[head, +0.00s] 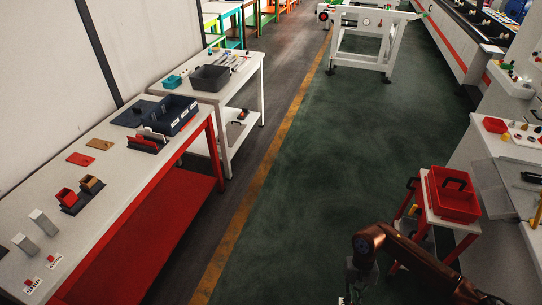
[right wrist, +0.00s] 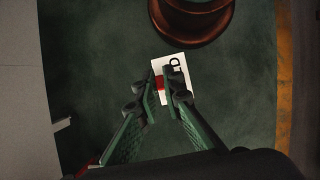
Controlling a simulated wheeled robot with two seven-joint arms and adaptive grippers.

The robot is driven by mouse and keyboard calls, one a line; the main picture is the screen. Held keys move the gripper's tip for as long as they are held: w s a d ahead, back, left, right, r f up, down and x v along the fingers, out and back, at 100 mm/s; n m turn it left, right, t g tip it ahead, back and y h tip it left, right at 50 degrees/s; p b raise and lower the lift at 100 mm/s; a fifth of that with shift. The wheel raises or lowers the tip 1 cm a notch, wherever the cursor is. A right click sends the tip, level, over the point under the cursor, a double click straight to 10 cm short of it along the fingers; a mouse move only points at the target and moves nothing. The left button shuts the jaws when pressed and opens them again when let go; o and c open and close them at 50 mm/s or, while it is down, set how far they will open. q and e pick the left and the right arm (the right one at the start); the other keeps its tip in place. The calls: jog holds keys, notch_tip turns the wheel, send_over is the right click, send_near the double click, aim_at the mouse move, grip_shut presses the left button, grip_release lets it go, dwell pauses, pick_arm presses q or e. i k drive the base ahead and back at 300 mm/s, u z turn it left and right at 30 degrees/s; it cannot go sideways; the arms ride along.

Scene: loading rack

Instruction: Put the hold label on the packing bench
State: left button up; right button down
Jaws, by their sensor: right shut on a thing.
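The hold label (right wrist: 178,66) is a white card with dark letters ending in "LD" and a red patch. My right gripper (right wrist: 159,84) has its green fingers shut on it, over the red patch, above the green floor. In the head view my right arm reaches down at the bottom right, and its gripper is mostly cut off. A long bench with a grey top and red frame (head: 112,160) stands at the left. A white-legged bench (head: 238,82) stands behind it. I cannot tell which one is the packing bench. My left gripper is out of view.
The long bench holds two small white-and-red cards (head: 34,284), grey blocks (head: 43,222), red and tan boxes and a dark blue bin (head: 173,115). A red crate (head: 453,207) sits on a stand at right. The green floor between is clear.

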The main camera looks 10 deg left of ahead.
aim_at(123, 165)
jog(key=u, duration=0.85)
jog(key=i, duration=1.5)
jog(key=u, duration=1)
